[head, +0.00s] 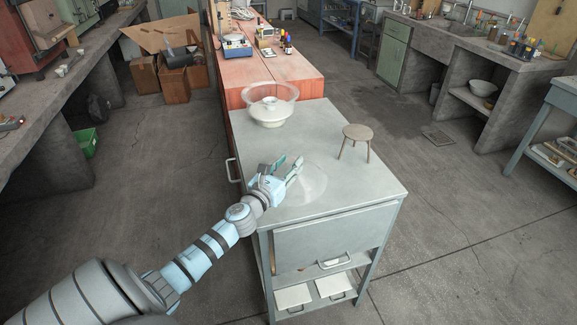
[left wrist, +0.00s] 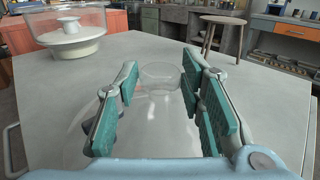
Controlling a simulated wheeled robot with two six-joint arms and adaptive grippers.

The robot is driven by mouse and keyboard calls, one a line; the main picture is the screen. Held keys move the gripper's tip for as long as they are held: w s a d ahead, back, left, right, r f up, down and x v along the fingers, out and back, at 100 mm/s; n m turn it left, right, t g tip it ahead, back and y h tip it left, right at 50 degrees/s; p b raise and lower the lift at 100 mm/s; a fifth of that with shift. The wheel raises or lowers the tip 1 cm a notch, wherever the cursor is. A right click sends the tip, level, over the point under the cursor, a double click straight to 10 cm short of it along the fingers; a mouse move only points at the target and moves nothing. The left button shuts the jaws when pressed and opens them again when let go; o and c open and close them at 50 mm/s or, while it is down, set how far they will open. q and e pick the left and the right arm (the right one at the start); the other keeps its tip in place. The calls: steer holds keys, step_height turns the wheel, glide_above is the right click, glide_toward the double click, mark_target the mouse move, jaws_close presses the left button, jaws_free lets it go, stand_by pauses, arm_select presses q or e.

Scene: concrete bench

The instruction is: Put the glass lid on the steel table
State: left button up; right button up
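The glass lid (head: 312,187) is a clear, faint dome on the grey steel table (head: 352,195), near the table's front left part; it seems to rest on the top. In the left wrist view the lid (left wrist: 158,112) shows between and below the fingers, with a round clear part at its far end. My left gripper (head: 288,167) is over the lid. Its teal-padded fingers (left wrist: 160,105) are spread wide, one on each side of the round part, with gaps visible. Whether any finger touches the glass is hard to tell. My right gripper is not in view.
A white stand with a clear glass wall (head: 270,103) and a small white piece inside stands at the table's back left. A small wooden stool (head: 357,133) stands at the right. The table top between them is clear. A red bench (head: 272,68) adjoins the back.

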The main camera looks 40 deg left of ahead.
arm_select(q)
steer(key=shift+o, duration=0.9)
steer(key=shift+s+r, duration=0.1)
steer(key=shift+r, duration=0.15)
steer(key=s, duration=0.4)
steer(key=s+d, duration=0.1)
steer(key=s, duration=0.3)
steer(key=s+d+b, duration=0.1)
steer(key=s, duration=0.2)
steer(key=shift+s+d, duration=0.15)
steer(key=shift+s, duration=0.25)
